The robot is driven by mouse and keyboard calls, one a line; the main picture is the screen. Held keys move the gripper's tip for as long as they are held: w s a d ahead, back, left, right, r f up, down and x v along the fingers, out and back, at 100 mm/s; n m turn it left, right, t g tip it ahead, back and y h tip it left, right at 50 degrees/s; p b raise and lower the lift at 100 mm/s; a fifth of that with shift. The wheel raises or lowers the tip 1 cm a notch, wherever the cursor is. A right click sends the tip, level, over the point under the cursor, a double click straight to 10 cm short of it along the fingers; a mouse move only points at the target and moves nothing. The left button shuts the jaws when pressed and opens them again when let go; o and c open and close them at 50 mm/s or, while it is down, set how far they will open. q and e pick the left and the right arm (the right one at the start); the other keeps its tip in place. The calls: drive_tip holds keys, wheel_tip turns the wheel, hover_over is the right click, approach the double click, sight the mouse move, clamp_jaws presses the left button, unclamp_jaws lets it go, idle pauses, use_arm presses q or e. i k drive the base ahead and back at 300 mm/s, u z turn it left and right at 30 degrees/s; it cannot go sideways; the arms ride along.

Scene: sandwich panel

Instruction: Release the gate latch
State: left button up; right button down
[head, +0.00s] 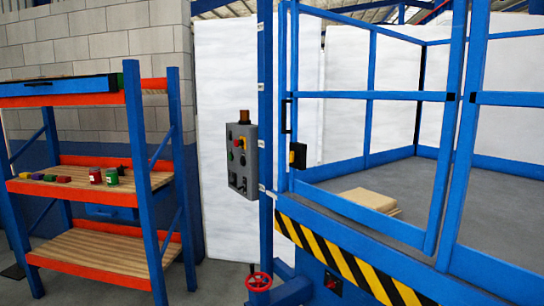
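A blue tubular gate (371,96) stands on the lift platform at the right and looks closed. I cannot tell from here whether the latch is engaged. Neither of my grippers shows in the head view.
A grey control box (243,160) with buttons and an amber lamp hangs left of the gate. A red handwheel (258,281) is below. A blue and orange shelf (100,179) holds small items at the left. A flat tan stack (368,200) lies on the platform.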

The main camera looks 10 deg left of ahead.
sight(292, 155)
drive_tip(key=u, duration=0.2)
drive_tip(key=i, duration=1.35)
drive_tip(key=u, duration=0.1)
